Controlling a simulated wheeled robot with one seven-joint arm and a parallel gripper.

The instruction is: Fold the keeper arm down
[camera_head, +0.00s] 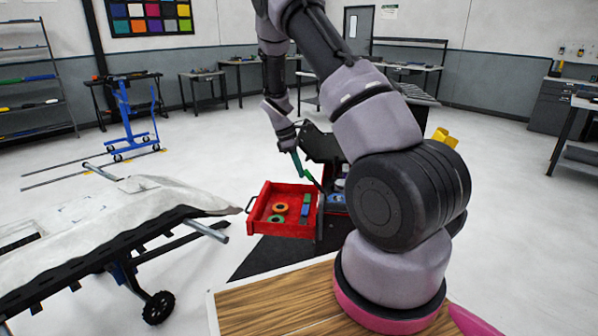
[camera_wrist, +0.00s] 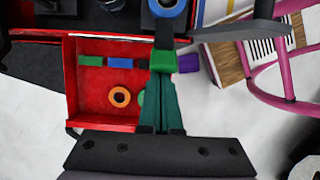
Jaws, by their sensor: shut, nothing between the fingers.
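My gripper (camera_head: 301,172) hangs above the red drawer (camera_head: 262,222), its teal fingers pointing down and together. In the wrist view the closed fingers (camera_wrist: 162,78) reach up the picture beside the drawer's right side, with nothing visibly held. A dark bar (camera_wrist: 165,36) extends beyond the fingertips, with a green piece (camera_wrist: 168,59) at its near end. This may be the keeper arm, but I cannot tell for sure. I cannot tell whether the fingertips touch the green piece. A blue ring (camera_wrist: 167,8) shows at the bar's far end.
The open drawer holds an orange roll (camera_head: 280,208), a green roll (camera_head: 276,219) and small coloured blocks. A covered panel on a wheeled stand (camera_head: 130,215) is at left. A wooden top (camera_head: 285,305) lies in front. Open floor surrounds the blue trolley (camera_head: 130,125).

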